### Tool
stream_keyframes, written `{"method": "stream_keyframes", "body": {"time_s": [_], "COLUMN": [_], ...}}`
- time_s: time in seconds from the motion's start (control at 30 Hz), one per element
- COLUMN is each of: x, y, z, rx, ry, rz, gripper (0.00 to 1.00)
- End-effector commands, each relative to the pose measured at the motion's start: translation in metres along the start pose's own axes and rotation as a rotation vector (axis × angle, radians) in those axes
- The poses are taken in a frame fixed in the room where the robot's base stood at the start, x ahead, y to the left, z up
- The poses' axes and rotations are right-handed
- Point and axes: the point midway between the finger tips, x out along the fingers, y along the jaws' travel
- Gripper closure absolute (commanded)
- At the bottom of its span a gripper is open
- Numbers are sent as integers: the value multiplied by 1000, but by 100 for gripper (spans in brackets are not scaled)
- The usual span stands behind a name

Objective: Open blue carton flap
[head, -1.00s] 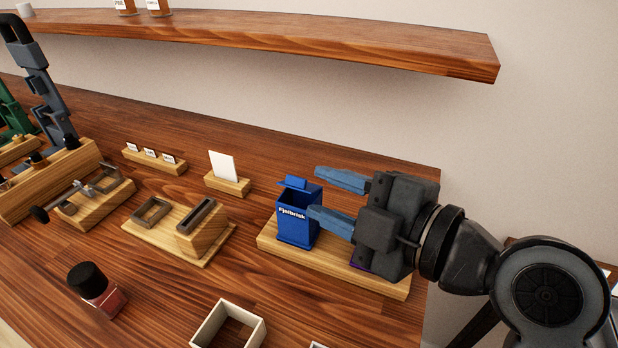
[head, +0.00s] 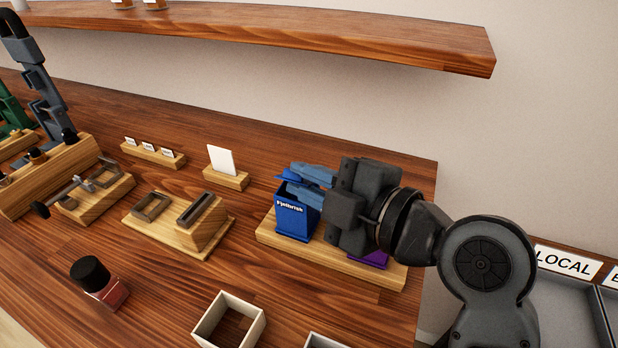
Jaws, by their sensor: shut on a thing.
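The blue carton (head: 293,219), marked "Fjellbrisk", stands upright on a wooden base (head: 265,238) at the right of the table. Its blue flap (head: 289,174) sticks out at the top, at the left end of my gripper's fingers. My gripper (head: 308,175) reaches in from the right with its blue fingers close together, shut on the flap. The fingers hide part of the flap and of the carton's top. A purple carton (head: 370,259) on the same base is mostly hidden behind and below my gripper.
A card holder (head: 232,179) and a slotted block (head: 202,222) stand left of the carton. A bottle with a black cap (head: 97,278) and an open square frame (head: 226,312) are in front. A shelf (head: 330,40) runs above. A labelled tray (head: 567,300) is at right.

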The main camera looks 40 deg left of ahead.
Motion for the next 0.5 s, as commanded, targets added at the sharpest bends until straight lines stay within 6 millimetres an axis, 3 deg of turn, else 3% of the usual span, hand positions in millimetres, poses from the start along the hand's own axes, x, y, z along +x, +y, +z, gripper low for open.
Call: {"method": "stream_keyframes", "body": {"time_s": [0.5], "x": [0], "y": [4], "z": [0], "rx": [46], "ry": [0], "rz": [-19], "gripper": [100]}}
